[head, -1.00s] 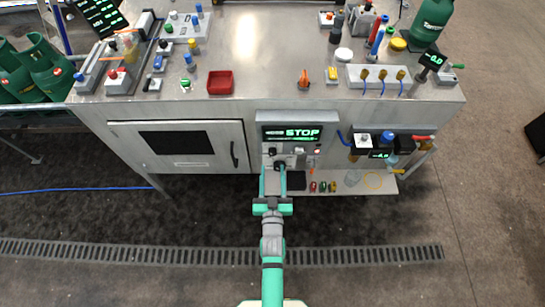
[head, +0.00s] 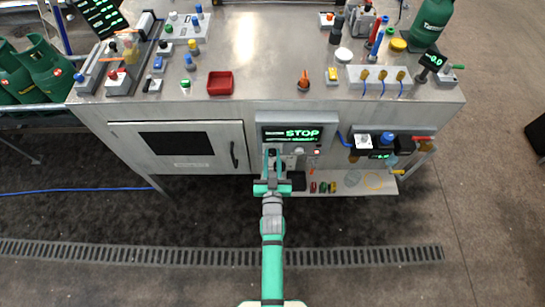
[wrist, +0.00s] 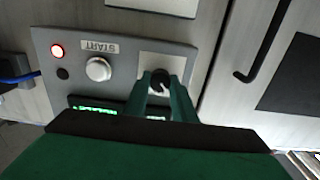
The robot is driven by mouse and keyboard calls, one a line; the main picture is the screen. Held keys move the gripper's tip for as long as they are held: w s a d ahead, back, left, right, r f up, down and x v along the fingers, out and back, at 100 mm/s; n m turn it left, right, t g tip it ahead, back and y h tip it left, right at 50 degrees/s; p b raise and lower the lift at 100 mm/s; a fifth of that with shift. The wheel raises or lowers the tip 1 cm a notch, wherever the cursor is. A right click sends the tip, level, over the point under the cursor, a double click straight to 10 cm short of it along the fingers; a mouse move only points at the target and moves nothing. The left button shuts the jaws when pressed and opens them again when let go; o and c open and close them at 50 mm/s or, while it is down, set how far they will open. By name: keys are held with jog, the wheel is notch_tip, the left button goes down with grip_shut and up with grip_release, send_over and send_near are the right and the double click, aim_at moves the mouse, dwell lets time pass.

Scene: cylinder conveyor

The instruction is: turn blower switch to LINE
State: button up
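The blower switch is a black rotary knob on a light plate; the wrist view shows the knob (wrist: 158,77) at the right part of the grey control panel (wrist: 190,58). My gripper (wrist: 160,86) has its two green fingers on either side of the knob, with the tips at the plate. In the head view my gripper (head: 272,154) reaches the panel's left part below the display (head: 290,134), which reads STOP. I cannot tell whether the fingers press on the knob. The switch's position labels are not readable, and the fingers hide part of the knob.
A cabinet door with a black handle (head: 235,155) is left of the panel. A low shelf (head: 345,188) with small items lies below right.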

jog(key=shift+m, duration=0.3)
jog(key=shift+c, duration=0.3)
jog(key=m, duration=0.3)
jog(key=shift+m, duration=2.5)
jog(key=o, duration=1)
jog(key=shift+o, duration=0.2)
jog(key=shift+d, duration=0.1)
jog(key=shift+s, duration=0.1)
jog(key=s, duration=1)
jog(key=shift+s, duration=0.3)
